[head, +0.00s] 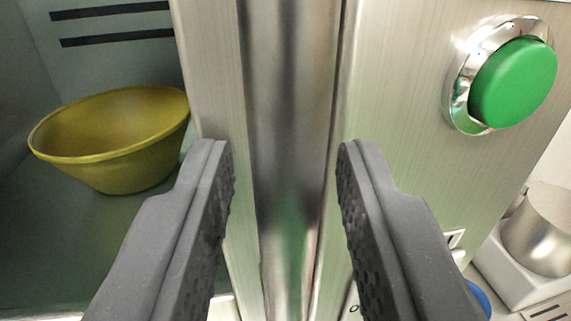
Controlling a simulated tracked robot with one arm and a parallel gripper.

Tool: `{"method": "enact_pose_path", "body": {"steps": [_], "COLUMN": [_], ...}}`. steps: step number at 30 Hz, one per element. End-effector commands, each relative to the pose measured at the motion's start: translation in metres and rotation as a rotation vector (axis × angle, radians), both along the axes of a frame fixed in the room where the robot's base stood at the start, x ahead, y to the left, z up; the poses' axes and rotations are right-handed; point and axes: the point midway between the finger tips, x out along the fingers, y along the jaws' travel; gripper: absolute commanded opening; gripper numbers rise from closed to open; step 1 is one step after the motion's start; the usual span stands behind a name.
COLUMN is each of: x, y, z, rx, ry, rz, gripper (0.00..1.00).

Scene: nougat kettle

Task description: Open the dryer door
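My gripper (284,165) is open, with one dark grey finger on each side of a shiny vertical metal strip (290,80). The strip runs from top to bottom of the head view, between two brushed steel edges. It may be the dryer door's handle or a rounded post; I cannot tell which. I see no clear gap to judge whether the fingers touch it. To the left is a compartment with a grey interior (70,240); whether a clear door covers it I cannot tell.
A yellow bowl (125,150) stands in the left compartment, below dark slots in its back wall. A large green button (513,82) in a chrome ring sits on the right steel panel (400,110). A silver pot (540,235) stands at the far right.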

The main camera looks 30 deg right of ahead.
Motion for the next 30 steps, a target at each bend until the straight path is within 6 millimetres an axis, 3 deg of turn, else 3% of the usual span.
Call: {"method": "enact_pose_path", "body": {"steps": [6, 9, 20, 30], "x": [0.000, 0.000, -0.005, -0.039], "y": [0.000, 0.000, 0.003, 0.015], "z": [0.000, 0.000, -0.001, -0.004], "rx": [0.000, 0.000, -0.002, -0.002], "ry": [0.000, 0.000, -0.001, -0.003], "rz": [0.000, 0.000, -0.018, -0.152], "gripper": [0.27, 0.00, 0.00, 0.00]}}
